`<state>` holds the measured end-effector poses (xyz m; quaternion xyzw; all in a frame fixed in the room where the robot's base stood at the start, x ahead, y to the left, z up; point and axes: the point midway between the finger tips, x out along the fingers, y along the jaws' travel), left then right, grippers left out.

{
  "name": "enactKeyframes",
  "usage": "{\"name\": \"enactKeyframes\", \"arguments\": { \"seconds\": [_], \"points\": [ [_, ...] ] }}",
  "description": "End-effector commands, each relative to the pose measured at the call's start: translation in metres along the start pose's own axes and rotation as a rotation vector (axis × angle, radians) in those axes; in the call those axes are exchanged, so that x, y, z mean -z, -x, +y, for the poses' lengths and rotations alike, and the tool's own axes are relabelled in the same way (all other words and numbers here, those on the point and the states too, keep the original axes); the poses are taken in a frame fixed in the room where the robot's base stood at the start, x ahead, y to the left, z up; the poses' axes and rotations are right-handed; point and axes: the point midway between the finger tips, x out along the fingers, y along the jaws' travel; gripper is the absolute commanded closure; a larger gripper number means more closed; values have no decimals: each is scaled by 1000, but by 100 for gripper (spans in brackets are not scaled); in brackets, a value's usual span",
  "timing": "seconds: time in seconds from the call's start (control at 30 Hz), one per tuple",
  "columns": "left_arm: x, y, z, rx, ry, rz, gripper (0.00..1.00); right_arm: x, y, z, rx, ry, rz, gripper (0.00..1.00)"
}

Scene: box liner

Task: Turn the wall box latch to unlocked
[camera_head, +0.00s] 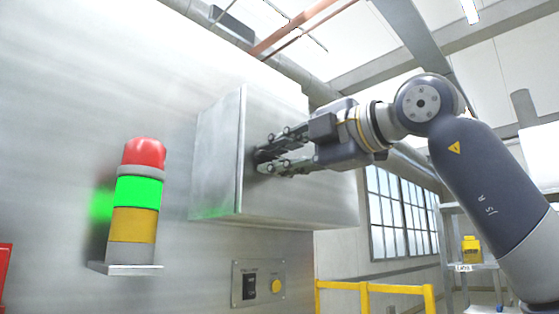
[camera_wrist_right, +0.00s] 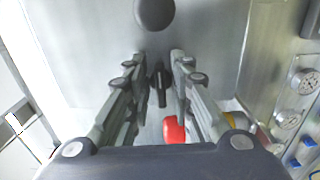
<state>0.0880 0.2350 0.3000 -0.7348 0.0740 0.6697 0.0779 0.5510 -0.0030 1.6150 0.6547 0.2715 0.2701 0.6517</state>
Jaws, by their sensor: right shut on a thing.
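The grey metal wall box (camera_head: 290,165) is fixed to the wall, with its door face toward my right arm. The latch (camera_wrist_right: 161,88) shows in the right wrist view as a small dark handle on the door, between my fingers. My right gripper (camera_head: 263,160) reaches in from the right and is shut on the latch; its fingers hide most of it in the head view. The gripper also shows in the wrist view (camera_wrist_right: 158,62). I cannot read the latch's turned position for certain. My left gripper is not in view.
A stack light (camera_head: 138,192) with a bright green band stands on a wall bracket left of the box. A switch panel (camera_head: 258,283) with a yellow button is below. A yellow railing (camera_head: 375,288) is at lower right. Round gauges (camera_wrist_right: 287,119) show in the wrist view.

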Motion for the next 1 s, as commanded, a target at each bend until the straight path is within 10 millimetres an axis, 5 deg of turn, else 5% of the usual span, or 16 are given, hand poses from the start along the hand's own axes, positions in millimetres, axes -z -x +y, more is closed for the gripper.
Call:
{"name": "enactKeyframes", "arguments": {
  "seconds": [0.47, 0.5, 0.83, 1.0],
  "points": [
    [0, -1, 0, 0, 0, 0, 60, -1, 0, 1, -2, -12, -3, 100],
    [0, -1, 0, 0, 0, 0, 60, -1, 0, 1, -2, -12, -3, 72],
    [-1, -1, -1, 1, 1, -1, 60, -1, 1, 0, 0, -10, -1, 72],
    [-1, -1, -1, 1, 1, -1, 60, -2, 16, 1, -3, -9, -3, 72]
  ]
}}
